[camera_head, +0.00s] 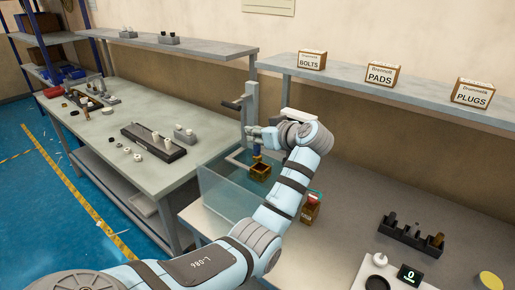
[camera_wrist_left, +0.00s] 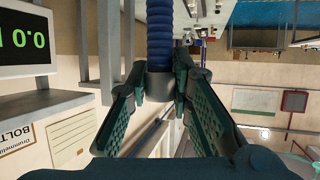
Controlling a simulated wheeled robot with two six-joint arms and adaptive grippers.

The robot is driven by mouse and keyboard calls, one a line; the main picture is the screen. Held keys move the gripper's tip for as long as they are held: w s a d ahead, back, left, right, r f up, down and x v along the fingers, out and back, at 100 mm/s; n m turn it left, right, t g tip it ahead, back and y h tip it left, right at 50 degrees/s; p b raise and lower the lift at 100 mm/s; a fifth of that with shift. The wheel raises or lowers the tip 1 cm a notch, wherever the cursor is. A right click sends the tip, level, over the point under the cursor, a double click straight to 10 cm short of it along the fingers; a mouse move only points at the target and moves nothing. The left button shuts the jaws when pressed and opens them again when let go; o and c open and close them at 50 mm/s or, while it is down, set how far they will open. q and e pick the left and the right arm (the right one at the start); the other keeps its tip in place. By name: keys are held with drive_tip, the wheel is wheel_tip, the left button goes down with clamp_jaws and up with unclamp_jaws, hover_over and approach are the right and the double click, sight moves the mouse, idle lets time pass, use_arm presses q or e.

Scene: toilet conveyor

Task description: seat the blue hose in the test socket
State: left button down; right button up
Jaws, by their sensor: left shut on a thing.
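The blue hose (camera_wrist_left: 160,35) is a ribbed tube with a dark grey collar (camera_wrist_left: 160,85) at its end in the left wrist view. My left gripper (camera_wrist_left: 161,90) is shut on it, with one green finger pad on each side of the collar. In the head view my left gripper (camera_head: 257,141) is over the clear tank (camera_head: 225,192), and a short blue part of the hose (camera_head: 257,150) shows below it. A brass-coloured square fitting (camera_head: 260,172) sits under the hose, perhaps the test socket. I cannot tell whether they touch. My right gripper is out of view.
A grey upright stand (camera_head: 251,100) rises behind the tank. A small brown box (camera_head: 310,210) stands right of my arm. A black rack (camera_head: 410,235) and a scale (camera_head: 408,275) are at the right. Labelled boxes (camera_head: 382,73) line the shelf above.

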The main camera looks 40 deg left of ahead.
sight(256, 157)
use_arm(q)
drive_tip(key=f, duration=0.2)
drive_tip(key=w+f, duration=0.1)
drive_tip(key=f, duration=0.1)
drive_tip(key=w+f, duration=0.1)
drive_tip(key=f, duration=0.1)
drive_tip(key=shift+w+f, duration=0.15)
drive_tip(key=shift+f, duration=0.1)
drive_tip(key=shift+r, duration=0.1)
drive_tip(key=c, duration=1.9)
unclamp_jaws()
drive_tip(key=shift+s, duration=0.35)
drive_tip(key=o, duration=0.5)
drive_tip(key=shift+r, duration=0.1)
drive_tip(key=shift+c, duration=0.2)
drive_tip(key=shift+w, duration=0.15)
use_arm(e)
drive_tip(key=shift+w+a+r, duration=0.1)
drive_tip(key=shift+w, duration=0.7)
